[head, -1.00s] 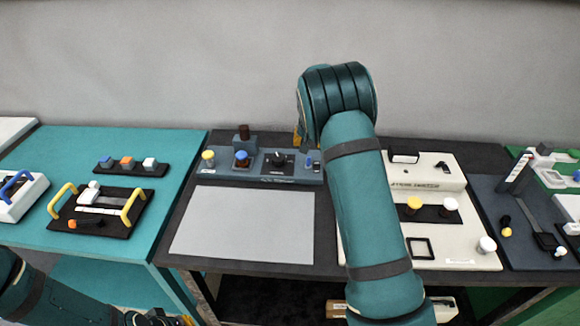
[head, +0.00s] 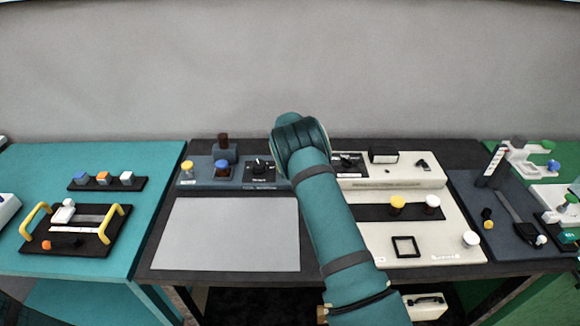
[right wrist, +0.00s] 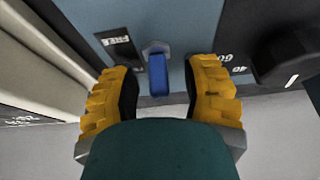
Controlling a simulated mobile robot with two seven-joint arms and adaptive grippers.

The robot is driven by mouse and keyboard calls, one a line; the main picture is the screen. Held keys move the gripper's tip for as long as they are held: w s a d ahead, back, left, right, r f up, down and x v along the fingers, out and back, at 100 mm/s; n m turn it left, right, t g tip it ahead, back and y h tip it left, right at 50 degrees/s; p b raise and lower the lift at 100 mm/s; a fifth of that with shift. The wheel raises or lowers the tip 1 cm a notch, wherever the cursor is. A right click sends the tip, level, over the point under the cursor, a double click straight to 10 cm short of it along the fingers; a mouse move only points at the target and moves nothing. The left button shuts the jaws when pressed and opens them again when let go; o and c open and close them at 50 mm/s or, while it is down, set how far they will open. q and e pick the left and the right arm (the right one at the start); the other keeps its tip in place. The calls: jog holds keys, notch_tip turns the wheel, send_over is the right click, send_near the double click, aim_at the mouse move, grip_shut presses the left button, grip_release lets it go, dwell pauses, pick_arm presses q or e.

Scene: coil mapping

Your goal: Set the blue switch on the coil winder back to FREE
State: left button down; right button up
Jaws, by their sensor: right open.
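The coil winder (head: 205,172) is the blue-grey panel at the back of the dark middle table. Its blue switch (right wrist: 157,76) shows in the right wrist view as a short lever on a grey hexagonal base. The lever points down in that picture, away from the FREE label (right wrist: 121,44), which lies upper left of it. My right gripper (right wrist: 161,98) is open, with its yellow fingers on either side of the lever and visible gaps to both. In the head view my right arm hides the switch and the gripper. My left gripper is out of view.
A black dial (right wrist: 285,52) with numbers sits close to the right finger in the wrist view. A cream machine (head: 450,240) stands right of my arm in the head view. A bare grey plate (head: 230,235) lies before the winder.

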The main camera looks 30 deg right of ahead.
jog(key=shift+f, duration=0.1)
grip_shut()
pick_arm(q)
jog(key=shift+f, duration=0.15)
pick_arm(e)
jog(key=shift+s+a+f+t+h+b, duration=0.1)
jog(key=shift+s+a+t+h+b, duration=0.1)
jog(key=shift+t+h+b, duration=0.5)
jog(key=t+b, duration=0.1)
jog(key=b, duration=0.1)
jog(key=t+h+b, duration=0.1)
jog(key=b, duration=0.1)
jog(key=shift+s+a+t, duration=0.1)
jog(key=shift+s+t, duration=0.2)
pick_arm(q)
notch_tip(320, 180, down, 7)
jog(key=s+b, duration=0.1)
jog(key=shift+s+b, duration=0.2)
jog(key=shift+b, duration=0.15)
pick_arm(e)
jog(key=shift+s+t+h, duration=0.1)
jog(key=shift+t+h, duration=0.3)
jog(key=shift+t, duration=0.1)
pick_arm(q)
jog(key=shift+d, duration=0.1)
